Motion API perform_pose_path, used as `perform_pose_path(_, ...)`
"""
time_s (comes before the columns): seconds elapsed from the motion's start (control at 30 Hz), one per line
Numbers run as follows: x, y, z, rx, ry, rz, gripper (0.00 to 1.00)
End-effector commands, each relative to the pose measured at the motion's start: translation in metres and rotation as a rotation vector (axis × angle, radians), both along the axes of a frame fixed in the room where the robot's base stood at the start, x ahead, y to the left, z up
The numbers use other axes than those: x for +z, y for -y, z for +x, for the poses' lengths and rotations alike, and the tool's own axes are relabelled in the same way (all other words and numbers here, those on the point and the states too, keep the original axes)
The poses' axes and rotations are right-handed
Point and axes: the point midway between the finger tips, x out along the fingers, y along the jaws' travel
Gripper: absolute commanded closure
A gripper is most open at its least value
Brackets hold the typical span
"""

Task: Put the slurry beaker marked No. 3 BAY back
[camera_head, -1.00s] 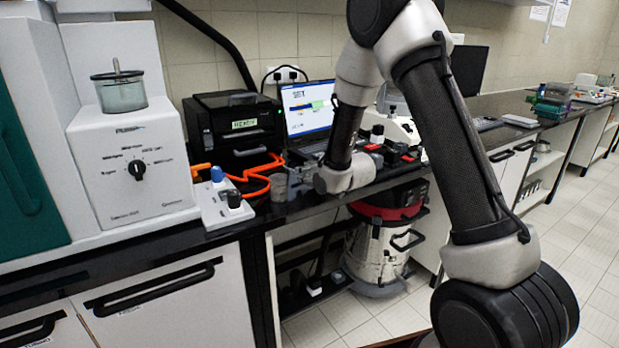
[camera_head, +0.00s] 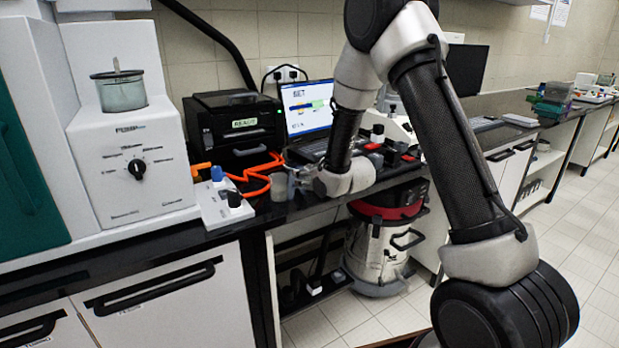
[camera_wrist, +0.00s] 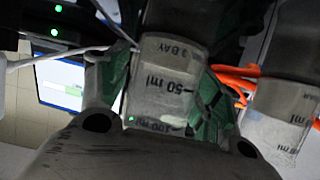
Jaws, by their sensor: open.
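A second marked beaker (camera_wrist: 278,118) stands to the right, outside the fingers. In the head view a small grey beaker (camera_head: 280,187) shows on the dark bench beside my gripper (camera_head: 300,178). Its marking is too small to read there.
An orange cable (camera_head: 258,170) lies behind the beakers. A white box with blue and black knobs (camera_head: 222,203) sits to the left. A black printer (camera_head: 235,125) and a laptop (camera_head: 307,108) stand behind. Black and red items (camera_head: 390,153) crowd the right. The bench's front edge is close.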

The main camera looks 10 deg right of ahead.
Motion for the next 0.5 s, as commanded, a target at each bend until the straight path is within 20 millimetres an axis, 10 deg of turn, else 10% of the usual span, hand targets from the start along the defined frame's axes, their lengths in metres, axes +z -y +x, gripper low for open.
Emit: perform_pose_path(0.5,0.04,0.029,-0.089,-0.001,0.0,0.0,0.35)
